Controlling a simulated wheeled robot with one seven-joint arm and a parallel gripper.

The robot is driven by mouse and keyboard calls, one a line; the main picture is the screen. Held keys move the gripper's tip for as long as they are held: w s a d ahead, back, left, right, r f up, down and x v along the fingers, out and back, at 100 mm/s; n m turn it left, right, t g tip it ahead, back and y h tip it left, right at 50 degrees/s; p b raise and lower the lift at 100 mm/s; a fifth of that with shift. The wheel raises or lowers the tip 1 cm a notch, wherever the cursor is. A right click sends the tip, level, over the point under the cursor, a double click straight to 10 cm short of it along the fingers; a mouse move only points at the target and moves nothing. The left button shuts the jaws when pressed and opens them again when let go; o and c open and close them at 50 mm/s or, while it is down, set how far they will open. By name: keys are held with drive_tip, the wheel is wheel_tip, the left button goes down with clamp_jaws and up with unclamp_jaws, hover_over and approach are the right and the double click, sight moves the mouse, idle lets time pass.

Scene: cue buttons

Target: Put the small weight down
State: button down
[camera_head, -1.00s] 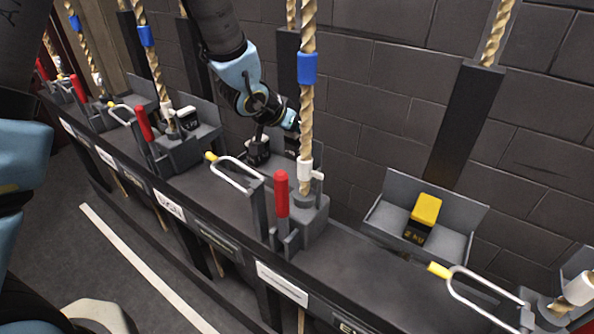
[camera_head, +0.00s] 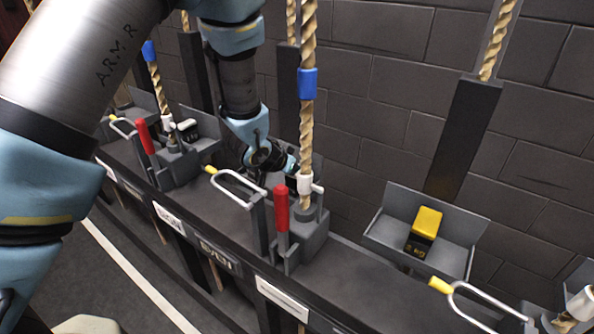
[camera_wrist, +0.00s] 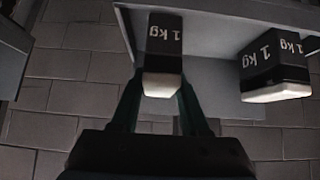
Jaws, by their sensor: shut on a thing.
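My gripper (camera_wrist: 162,88) is shut on a small black weight (camera_wrist: 164,48) marked 1 kg with a pale end, in the wrist view. A second black 1 kg weight (camera_wrist: 274,70) is to its right, at a grey tray (camera_wrist: 215,95). The held weight overlaps this tray in the picture; I cannot tell whether they touch. In the head view my gripper (camera_head: 284,164) is behind the middle rope and lever, and the held weight is mostly hidden there.
A twisted rope (camera_head: 307,120) with a blue band, a red lever (camera_head: 281,208) and a white loop handle (camera_head: 236,186) stand in front. A yellow-topped 2 kg weight (camera_head: 426,222) sits in the right tray (camera_head: 455,254). A white-topped weight (camera_head: 187,130) is at the left tray.

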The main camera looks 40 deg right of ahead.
drive_tip(key=shift+c, duration=2)
unclamp_jaws()
drive_tip(key=v, duration=0.7)
drive_tip(key=shift+a+r, duration=0.2)
drive_tip(key=shift+a, duration=0.05)
drive_tip(key=shift+d, duration=0.15)
